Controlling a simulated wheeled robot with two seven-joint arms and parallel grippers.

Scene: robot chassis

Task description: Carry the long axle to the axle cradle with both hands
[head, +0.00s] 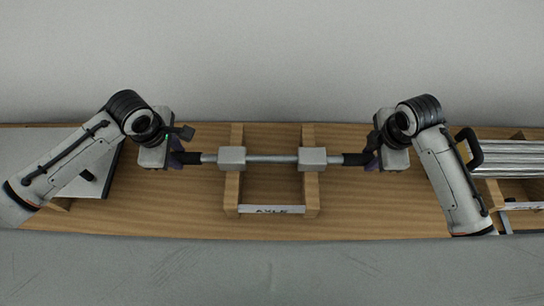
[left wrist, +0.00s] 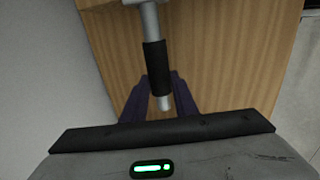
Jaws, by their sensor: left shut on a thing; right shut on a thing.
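The long axle (head: 272,158) is a grey rod with two metal blocks and black grips near its ends. It lies level across the view, over the wooden axle cradle (head: 229,192), whose front label reads AXLE. I cannot tell whether the axle touches the cradle's rails. My left gripper (head: 181,157) is shut on the axle's left end, at the black grip. In the left wrist view, the black grip (left wrist: 155,62) runs between the purple fingers of the left gripper (left wrist: 160,100). My right gripper (head: 371,160) is shut on the right end; its fingers are partly hidden.
A rack with shiny metal bars (head: 510,158) stands at the right end of the wooden table (head: 400,215). A grey panel (head: 100,180) lies at the left under my left arm. A plain wall is behind. Bare wood shows on both sides of the cradle.

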